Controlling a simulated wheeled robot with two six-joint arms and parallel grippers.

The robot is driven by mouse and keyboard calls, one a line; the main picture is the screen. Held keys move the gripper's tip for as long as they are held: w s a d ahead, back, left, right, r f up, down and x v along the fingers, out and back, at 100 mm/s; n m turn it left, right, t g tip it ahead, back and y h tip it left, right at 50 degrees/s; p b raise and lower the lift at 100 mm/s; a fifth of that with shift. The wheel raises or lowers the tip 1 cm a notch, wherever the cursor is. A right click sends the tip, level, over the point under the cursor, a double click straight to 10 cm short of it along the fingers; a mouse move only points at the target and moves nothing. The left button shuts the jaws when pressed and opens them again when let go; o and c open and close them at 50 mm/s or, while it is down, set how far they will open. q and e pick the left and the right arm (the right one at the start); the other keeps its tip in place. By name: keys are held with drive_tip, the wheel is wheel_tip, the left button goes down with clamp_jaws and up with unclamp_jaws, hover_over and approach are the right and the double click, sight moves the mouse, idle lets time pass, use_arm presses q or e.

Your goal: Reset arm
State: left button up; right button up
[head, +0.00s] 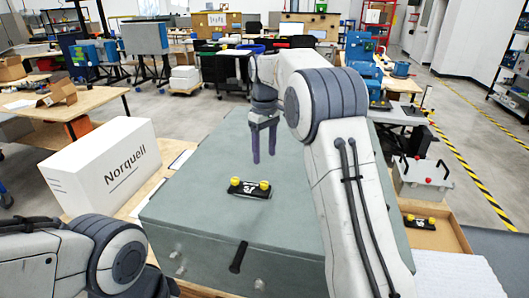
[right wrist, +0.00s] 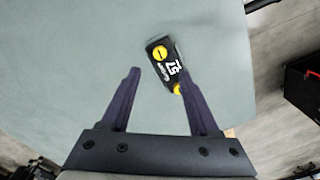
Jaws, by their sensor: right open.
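My right gripper (head: 264,143) is open and empty above the grey-green box (head: 190,215). Its two dark fingers also show apart in the right wrist view (right wrist: 160,95). A small black part with two yellow knobs (head: 250,189) lies on the box top, below and in front of the right gripper in the head view. In the right wrist view the black part (right wrist: 167,68) appears between and beyond the fingertips, partly covered by the right-hand finger. My left arm shows at the lower left of the head view, but its gripper is not visible.
A white Norquell carton (head: 105,165) stands left of the box. A similar black part with yellow knobs (head: 418,222) lies in a shallow tray (head: 440,238) at the right. A white case with red posts (head: 422,178) stands behind that tray. Much of the box top is clear.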

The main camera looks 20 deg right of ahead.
idle(0.3)
drive_tip(key=s+a+f+n+b, duration=0.1)
drive_tip(key=s+a+f+b, duration=0.15)
drive_tip(key=s+a, duration=1.3)
drive_tip(key=s+a+f+b, duration=0.1)
drive_tip(key=s+f, duration=0.2)
drive_tip(key=s, duration=0.4)
drive_tip(key=s+f+n, duration=0.1)
drive_tip(key=s+f, duration=0.2)
drive_tip(key=s, duration=0.4)
drive_tip(key=s+a+f+y+b, duration=0.1)
drive_tip(key=s+f, duration=0.1)
drive_tip(key=s, duration=0.5)
drive_tip(key=shift+a+f+b, duration=0.3)
drive_tip(key=shift+f+b, duration=0.05)
drive_tip(key=shift+f, duration=0.05)
